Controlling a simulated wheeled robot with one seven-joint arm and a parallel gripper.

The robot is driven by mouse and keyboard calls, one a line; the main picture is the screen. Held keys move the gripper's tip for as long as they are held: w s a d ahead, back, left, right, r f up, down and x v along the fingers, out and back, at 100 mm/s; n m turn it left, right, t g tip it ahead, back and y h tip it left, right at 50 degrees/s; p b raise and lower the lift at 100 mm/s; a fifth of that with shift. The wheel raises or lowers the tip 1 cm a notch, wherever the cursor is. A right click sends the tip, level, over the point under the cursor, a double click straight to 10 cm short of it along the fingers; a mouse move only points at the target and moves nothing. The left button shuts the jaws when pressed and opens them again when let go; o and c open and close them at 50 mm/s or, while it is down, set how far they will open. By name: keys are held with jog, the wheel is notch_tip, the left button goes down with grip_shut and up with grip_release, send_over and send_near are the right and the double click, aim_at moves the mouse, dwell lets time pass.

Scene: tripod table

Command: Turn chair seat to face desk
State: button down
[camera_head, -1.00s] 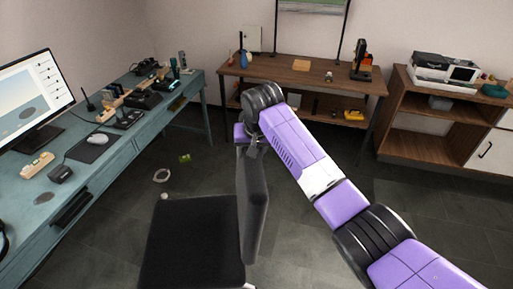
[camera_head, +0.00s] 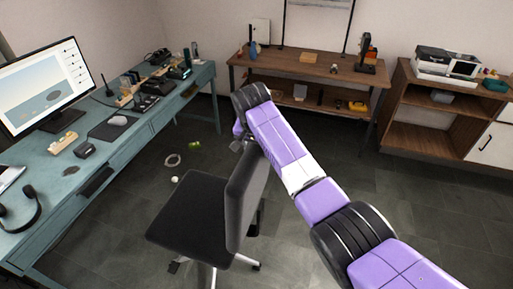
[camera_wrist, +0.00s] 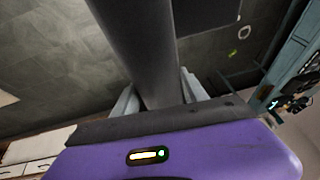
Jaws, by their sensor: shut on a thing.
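The dark chair has a black seat (camera_head: 188,218) and an upright backrest (camera_head: 247,200). The backrest stands at the right side of the seat, so the seat's open front points left, toward the blue-green desk (camera_head: 150,128). A floor gap separates the chair from the desk. My gripper (camera_head: 240,146) is at the top of the backrest, partly hidden by my purple wrist. In the wrist view, the two grey fingers (camera_wrist: 160,97) sit on either side of the dark backrest (camera_wrist: 140,45), shut on it.
The desk holds a monitor (camera_head: 42,85), headphones (camera_head: 22,215) and several small items. A wooden table (camera_head: 310,70) and cabinet (camera_head: 435,125) stand behind. Floor at right is clear.

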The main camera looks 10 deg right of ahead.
jog(key=shift+r, duration=0.1)
jog(key=c, duration=0.6)
grip_release()
jog(key=shift+b+v, duration=0.5)
jog(key=shift+v, duration=3.35)
